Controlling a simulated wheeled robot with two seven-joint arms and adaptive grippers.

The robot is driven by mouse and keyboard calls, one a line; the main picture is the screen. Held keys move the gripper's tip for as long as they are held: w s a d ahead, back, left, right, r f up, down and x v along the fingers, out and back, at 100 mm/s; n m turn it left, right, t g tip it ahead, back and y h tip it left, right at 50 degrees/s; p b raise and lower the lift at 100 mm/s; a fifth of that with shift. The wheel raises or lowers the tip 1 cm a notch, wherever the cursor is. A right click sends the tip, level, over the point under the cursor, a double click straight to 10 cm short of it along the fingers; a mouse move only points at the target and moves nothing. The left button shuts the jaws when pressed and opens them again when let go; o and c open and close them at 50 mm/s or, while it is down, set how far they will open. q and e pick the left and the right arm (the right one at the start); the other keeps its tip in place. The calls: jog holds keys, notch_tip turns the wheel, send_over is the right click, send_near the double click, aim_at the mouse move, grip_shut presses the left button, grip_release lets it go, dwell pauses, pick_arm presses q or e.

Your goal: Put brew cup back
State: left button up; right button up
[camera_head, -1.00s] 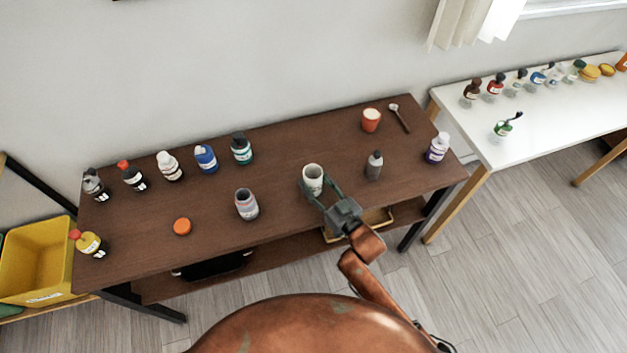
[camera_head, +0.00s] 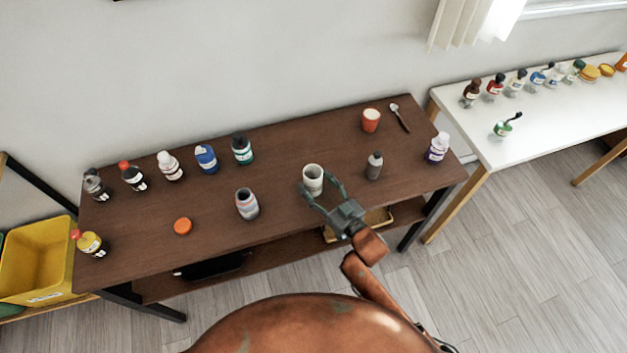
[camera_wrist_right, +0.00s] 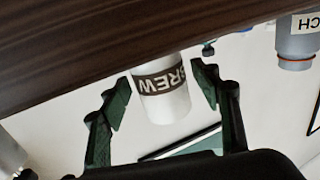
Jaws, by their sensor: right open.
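The brew cup (camera_head: 313,179) is a white cup with a dark band, standing upright on the brown table (camera_head: 280,220). In the right wrist view the cup (camera_wrist_right: 163,95) shows the letters "BREW" on its band. My right gripper (camera_head: 322,196) is open, with its fingers on either side of the cup. In the right wrist view the fingers (camera_wrist_right: 160,98) stand apart from the cup, with gaps on both sides. My left gripper is not in view.
A grey bottle (camera_head: 374,166) stands right of the cup, and an open jar (camera_head: 247,204) stands to its left. An orange cup (camera_head: 371,120) and a spoon (camera_head: 400,117) are at the back right. Several bottles line the back left. An orange lid (camera_head: 182,226) lies front left.

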jog(key=p+v, duration=0.1)
jog(key=v, duration=1)
